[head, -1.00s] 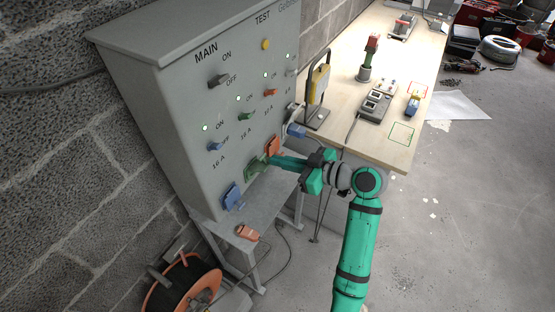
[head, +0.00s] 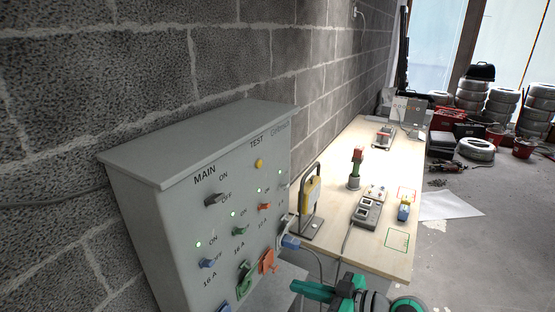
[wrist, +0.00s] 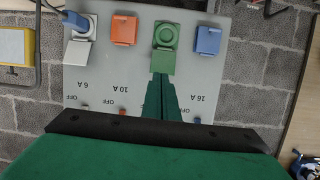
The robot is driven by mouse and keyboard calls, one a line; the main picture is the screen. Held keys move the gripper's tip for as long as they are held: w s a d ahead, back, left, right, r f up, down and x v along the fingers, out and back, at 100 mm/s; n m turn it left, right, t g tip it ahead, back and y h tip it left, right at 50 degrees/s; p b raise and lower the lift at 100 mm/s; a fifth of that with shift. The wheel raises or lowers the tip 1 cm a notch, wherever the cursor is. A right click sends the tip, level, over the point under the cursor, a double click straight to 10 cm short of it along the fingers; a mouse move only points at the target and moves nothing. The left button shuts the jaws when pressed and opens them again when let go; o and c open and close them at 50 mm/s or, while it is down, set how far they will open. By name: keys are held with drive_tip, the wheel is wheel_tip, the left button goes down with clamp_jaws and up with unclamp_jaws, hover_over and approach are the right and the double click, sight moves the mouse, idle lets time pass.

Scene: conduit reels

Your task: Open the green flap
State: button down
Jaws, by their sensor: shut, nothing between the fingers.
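The green socket (wrist: 168,36) on the grey panel shows its round face in the wrist view. Its green flap (wrist: 162,62) stands open, swung up off the face toward the switches. In the head view the green socket and flap (head: 244,278) show low on the panel, near the picture's bottom edge. My gripper (wrist: 160,78) is shut and empty. Its tips overlap the flap's edge in the wrist view; in the head view my gripper (head: 294,287) is out to the right of the panel, apart from it.
An orange cover (wrist: 123,31) and a blue cover (wrist: 208,40) flank the green socket, both shut. A grey socket (wrist: 77,52) holds a plug with a cable. The grey cabinet (head: 150,215) stands by the wall; the wooden workbench (head: 375,250) with several devices lies to the right.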

drive_tip(key=a+f+m+t+h, duration=0.3)
drive_tip(key=a+f+m+t, duration=0.2)
drive_tip(key=a+f+m, duration=0.5)
drive_tip(key=s+a+f+m+h, duration=0.1)
drive_tip(key=s+f+m+h, duration=0.4)
drive_tip(key=s+f, duration=0.55)
drive_tip(key=s+d+f+h, duration=0.2)
drive_tip(key=s+h, duration=0.2)
drive_tip(key=s, duration=0.9)
drive_tip(key=s+r+n+t, duration=0.1)
drive_tip(key=s+r+n, duration=0.1)
drive_tip(key=s+r, duration=0.2)
drive_tip(key=s+d+r+n+t, duration=0.1)
drive_tip(key=s+r, duration=0.4)
drive_tip(key=s, duration=0.4)
drive_tip(key=shift+s+d+n, duration=0.2)
drive_tip(key=shift+s+n, duration=0.05)
drive_tip(key=shift+n, duration=0.15)
drive_tip(key=shift+d, duration=0.1)
